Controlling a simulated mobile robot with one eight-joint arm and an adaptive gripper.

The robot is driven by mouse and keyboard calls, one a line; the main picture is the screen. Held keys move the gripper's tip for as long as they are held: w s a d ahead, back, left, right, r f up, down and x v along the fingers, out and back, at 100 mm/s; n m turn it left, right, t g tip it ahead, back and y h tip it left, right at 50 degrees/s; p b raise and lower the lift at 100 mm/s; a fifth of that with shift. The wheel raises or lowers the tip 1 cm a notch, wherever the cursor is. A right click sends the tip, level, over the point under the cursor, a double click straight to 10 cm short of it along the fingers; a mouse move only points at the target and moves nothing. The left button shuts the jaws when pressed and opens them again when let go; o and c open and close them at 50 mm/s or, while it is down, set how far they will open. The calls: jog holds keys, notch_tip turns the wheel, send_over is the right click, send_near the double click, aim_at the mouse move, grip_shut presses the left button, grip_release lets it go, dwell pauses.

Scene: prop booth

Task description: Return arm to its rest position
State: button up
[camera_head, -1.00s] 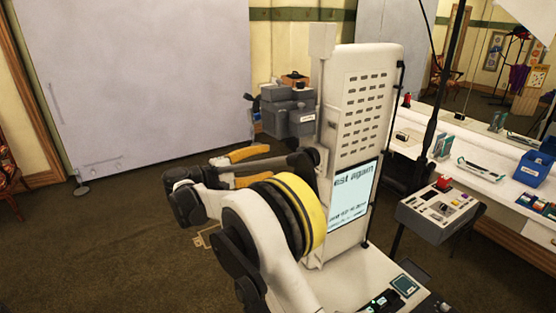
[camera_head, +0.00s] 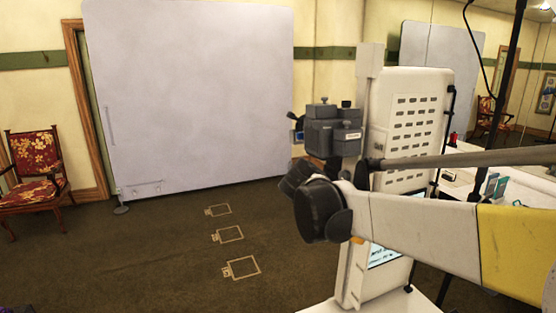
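My arm reaches in from the right edge as a white link with a yellow band and ends at a dark joint in front of a white vented cabinet. I cannot make out my gripper. A small orange patch shows below the dark joint, but I cannot tell what it belongs to. No held object is visible.
The white vented cabinet (camera_head: 419,102) stands right behind my arm, with a dark grey boxy device (camera_head: 331,134) at its left side. A large pale panel (camera_head: 190,95) stands behind. A red floral chair (camera_head: 37,172) is at far left. Floor with square markings (camera_head: 241,267) is clear.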

jog(key=s+a+f+m+t+y+b, duration=0.1)
jog(key=s+f+m+y+b, duration=0.2)
jog(key=s+f, duration=0.6)
jog(key=s+a+f+m+t+y+b, duration=0.1)
jog(key=s+f+m+y+b, duration=0.2)
jog(key=s+f, duration=0.6)
jog(key=s+y+b, duration=0.2)
jog(key=s, duration=0.4)
jog(key=shift+s+a+y, duration=0.3)
jog(key=shift+s+y, duration=0.05)
jog(key=shift+y, duration=0.05)
jog(key=shift+d, duration=0.1)
